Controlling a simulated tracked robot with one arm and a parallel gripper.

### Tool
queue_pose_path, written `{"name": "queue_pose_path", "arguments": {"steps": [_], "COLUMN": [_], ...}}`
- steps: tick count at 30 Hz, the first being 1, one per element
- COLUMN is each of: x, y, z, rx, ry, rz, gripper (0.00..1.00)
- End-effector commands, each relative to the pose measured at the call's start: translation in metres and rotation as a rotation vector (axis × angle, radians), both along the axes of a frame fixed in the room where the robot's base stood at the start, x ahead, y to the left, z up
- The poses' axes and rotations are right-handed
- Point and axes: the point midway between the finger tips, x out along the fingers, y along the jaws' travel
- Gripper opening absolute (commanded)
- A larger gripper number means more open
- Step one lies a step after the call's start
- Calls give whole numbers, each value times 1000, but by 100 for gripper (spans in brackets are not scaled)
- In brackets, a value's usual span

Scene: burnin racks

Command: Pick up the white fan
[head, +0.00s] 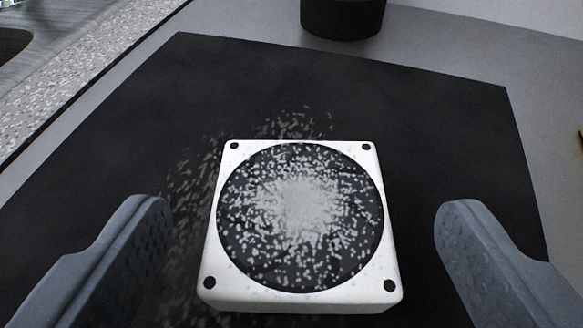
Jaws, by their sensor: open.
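The white fan (385,255) lies flat on a black mat (440,120). It is a square white frame with a hole at each corner and a round dark middle covered in pale specks. My gripper (303,225) is open, with one grey finger to the left of the fan and one to the right. Both fingers are apart from the fan, with a gap on each side. The lower parts of the fingers run out of the picture.
Pale specks are scattered on the mat around the fan, mostly left and above. A black round object (342,18) stands beyond the mat's far edge. A grey surface (240,25) surrounds the mat. A speckled strip (75,75) runs along the upper left.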

Motion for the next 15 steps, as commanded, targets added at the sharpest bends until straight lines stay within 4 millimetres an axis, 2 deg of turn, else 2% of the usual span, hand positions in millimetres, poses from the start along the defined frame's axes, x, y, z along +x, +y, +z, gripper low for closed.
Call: {"name": "queue_pose_path", "arguments": {"steps": [1,6,15], "x": [7,23,26], "y": [2,1,1], "z": [-9,-11,-12], "rx": [-1,-3,0], "ry": [1,-1,0], "rz": [2,1,-1], "gripper": [80,80,80]}}
